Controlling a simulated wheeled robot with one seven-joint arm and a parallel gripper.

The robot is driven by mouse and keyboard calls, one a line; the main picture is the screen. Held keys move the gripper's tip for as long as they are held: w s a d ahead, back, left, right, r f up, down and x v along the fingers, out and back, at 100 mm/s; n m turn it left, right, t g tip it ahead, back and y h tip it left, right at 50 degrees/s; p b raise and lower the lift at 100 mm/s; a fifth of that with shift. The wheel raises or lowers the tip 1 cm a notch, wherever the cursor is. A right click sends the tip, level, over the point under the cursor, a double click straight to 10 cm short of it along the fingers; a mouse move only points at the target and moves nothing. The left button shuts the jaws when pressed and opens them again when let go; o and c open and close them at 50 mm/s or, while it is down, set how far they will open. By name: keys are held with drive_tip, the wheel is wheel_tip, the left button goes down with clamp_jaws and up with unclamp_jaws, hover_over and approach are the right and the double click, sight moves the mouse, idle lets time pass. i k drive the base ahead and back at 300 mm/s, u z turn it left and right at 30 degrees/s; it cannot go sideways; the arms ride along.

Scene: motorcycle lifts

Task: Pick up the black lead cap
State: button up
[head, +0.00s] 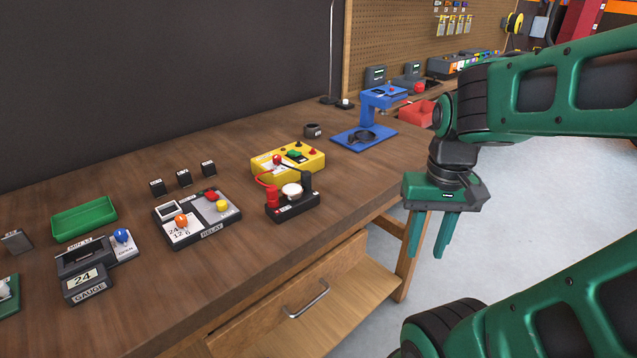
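A black base block (292,208) stands near the table's front edge, with a round white-topped part on it. A red cap (272,195) sits at its left end, with a red lead running up from it. A dark upright piece at its right end, which looks like the black lead cap (307,181), stands behind the white top; its lower part and lead are hard to make out. The yellow box (288,162) is just behind. My gripper (429,243) is open and empty, fingers pointing down, off to the right beyond the table's front edge and apart from the cap.
A blue stand (382,100) and a small dark cup (313,130) are at the back right. The relay box (198,217), green tray (83,218) and gauge unit (87,283) are on the left. The front middle of the wooden table (225,280) is clear.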

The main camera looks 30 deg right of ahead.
sight(305, 178)
drive_tip(key=z, duration=1.85)
drive_tip(key=k, duration=0.6)
drive_tip(key=u, duration=0.65)
drive_tip(key=i, duration=1)
drive_tip(key=u, duration=0.05)
